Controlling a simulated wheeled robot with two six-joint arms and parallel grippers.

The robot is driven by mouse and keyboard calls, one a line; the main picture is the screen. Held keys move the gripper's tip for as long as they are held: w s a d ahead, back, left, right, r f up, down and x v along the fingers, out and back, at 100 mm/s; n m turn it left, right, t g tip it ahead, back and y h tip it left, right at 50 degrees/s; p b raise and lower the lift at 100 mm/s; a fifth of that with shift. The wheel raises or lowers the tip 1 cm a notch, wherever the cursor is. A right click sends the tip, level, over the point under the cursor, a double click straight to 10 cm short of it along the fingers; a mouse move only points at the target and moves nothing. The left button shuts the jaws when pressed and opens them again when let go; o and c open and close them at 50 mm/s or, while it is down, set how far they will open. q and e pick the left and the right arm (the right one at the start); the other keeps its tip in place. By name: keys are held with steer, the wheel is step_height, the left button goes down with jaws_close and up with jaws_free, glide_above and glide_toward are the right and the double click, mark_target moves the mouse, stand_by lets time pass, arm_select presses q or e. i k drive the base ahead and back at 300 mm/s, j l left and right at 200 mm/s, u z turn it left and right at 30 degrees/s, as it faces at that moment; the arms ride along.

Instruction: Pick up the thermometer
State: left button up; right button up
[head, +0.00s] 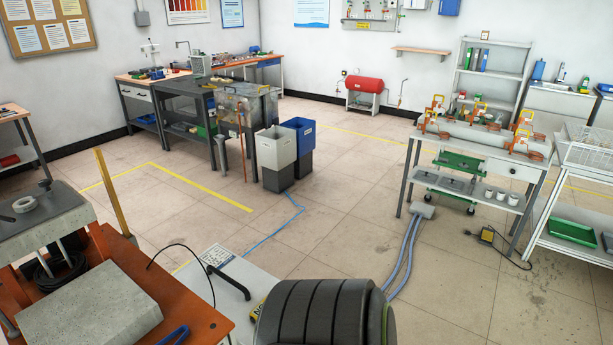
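I cannot pick out a thermometer with certainty. A small yellow and dark object (258,309) lies on the pale surface (222,312) at the bottom, partly hidden behind a large black ribbed cylinder (312,313); I cannot tell what it is. Neither of my grippers is in view.
An orange bench (190,310) with a grey block (88,305) stands at bottom left. A white table (465,148) with orange clamps is at right, beside a rack with a green tray (572,231). Bins (272,148) stand mid-floor.

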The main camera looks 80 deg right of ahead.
mark_target(254, 314)
steer(key=z, duration=1.85)
